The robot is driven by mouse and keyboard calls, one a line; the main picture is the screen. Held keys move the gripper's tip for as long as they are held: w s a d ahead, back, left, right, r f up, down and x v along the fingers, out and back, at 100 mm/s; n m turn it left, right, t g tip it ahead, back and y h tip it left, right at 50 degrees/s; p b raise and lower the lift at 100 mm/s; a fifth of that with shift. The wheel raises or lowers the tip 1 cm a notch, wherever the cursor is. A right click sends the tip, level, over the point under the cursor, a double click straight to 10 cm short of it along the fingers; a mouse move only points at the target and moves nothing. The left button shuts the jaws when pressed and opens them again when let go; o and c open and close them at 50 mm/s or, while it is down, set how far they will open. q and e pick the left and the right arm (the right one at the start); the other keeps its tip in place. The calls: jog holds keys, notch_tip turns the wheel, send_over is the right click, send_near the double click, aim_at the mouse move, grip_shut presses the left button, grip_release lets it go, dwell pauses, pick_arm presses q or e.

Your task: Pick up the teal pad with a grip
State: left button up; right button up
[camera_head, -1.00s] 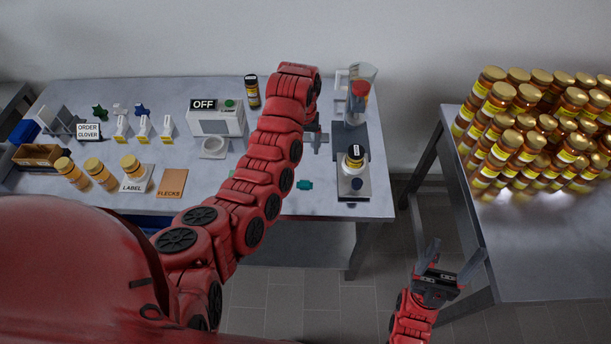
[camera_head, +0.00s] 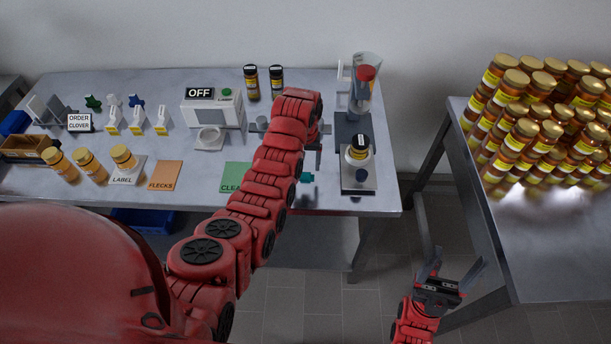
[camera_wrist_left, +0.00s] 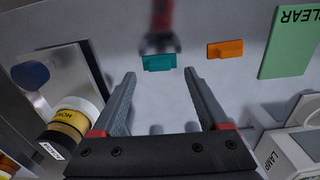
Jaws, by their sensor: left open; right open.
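The teal pad (camera_head: 307,177) lies on the table near its front edge, partly beside my left arm in the head view. In the left wrist view the teal pad (camera_wrist_left: 159,62) shows a raised grip and sits between and just beyond my open fingertips. My left gripper (camera_head: 317,152) is above the table, open and empty; its two fingers (camera_wrist_left: 160,76) show spread in the wrist view. Its height over the pad is hard to tell. My right gripper (camera_head: 460,258) is open and empty, low in front of the gap between the tables.
An orange pad (camera_wrist_left: 225,49) lies beside the teal one, near the green CLEAR card (camera_wrist_left: 291,45). The white OFF device (camera_head: 212,114) stands at the back. Many honey jars (camera_head: 540,130) fill the right table.

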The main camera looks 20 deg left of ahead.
aim_at(306, 173)
pick_arm(q)
jog(key=shift+f+p, duration=0.55)
jog(key=shift+f, duration=0.1)
jog(key=shift+w+f+p, duration=0.15)
jog(key=shift+f+p, duration=0.2)
jog(key=shift+f, duration=1)
grip_shut()
